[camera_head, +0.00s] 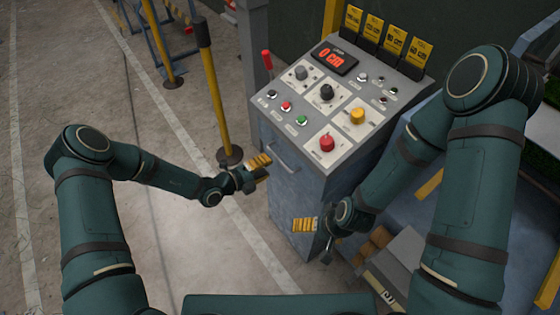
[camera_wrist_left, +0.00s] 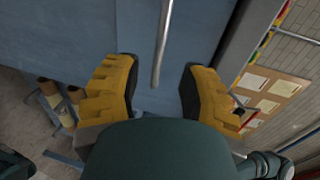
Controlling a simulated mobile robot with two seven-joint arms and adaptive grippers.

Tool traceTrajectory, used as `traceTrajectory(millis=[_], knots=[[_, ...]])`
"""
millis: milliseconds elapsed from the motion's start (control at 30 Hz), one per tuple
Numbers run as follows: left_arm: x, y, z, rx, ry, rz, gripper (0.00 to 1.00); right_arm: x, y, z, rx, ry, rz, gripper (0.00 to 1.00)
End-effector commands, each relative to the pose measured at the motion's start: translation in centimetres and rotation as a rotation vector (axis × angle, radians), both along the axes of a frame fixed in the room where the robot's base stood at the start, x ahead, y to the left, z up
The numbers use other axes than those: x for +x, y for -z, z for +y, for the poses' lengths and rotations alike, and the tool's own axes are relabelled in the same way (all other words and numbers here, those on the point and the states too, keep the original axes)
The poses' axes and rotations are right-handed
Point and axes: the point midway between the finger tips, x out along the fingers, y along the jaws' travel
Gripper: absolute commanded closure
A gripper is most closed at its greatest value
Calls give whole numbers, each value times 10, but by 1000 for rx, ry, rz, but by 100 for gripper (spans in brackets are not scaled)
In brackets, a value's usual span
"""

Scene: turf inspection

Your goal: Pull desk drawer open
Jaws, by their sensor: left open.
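The desk is a blue-grey cabinet (camera_head: 302,195) under a sloped control panel. The metal bar handle (camera_head: 282,158) of its drawer is on the front face, just below the panel. In the left wrist view the handle (camera_wrist_left: 162,45) runs lengthwise, between the lines of the two yellow fingers and beyond their tips. My left gripper (camera_head: 261,170) is open and empty in front of the handle; its fingers also show in the left wrist view (camera_wrist_left: 160,88). I see no gap showing the drawer pulled out. My right gripper (camera_head: 316,233) is low before the cabinet; its opening is unclear.
The control panel (camera_head: 318,108) carries knobs, buttons and a red display. A yellow post (camera_head: 216,105) on a dark round base stands left of the cabinet. Brown cylinders (camera_head: 371,245) lie near my right gripper. The concrete floor at left is mostly clear.

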Motion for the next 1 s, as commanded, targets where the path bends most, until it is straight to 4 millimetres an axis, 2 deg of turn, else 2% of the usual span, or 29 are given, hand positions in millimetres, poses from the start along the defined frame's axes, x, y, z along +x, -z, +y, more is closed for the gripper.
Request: traceTrajectory(millis=[100,300,500,767,800,867,900,1000], knots=[[13,6,-20,0,4,0,59,-1,3,0,0,-2,2,0],[28,11,-41,0,3,1,59,-2,6,0,1,-4,4,0],[35,13,-49,1,2,2,59,-2,6,1,1,-4,5,0],[35,13,-50,1,2,2,59,-2,6,1,1,-4,5,0],[35,13,-50,1,2,2,63,-2,6,1,1,-4,5,0],[35,13,-50,1,2,1,84,-2,6,1,1,-4,5,0],[35,13,-50,1,2,1,98,-2,6,1,1,-4,5,0],[35,13,-50,1,2,1,100,-2,6,1,1,-4,5,0]])
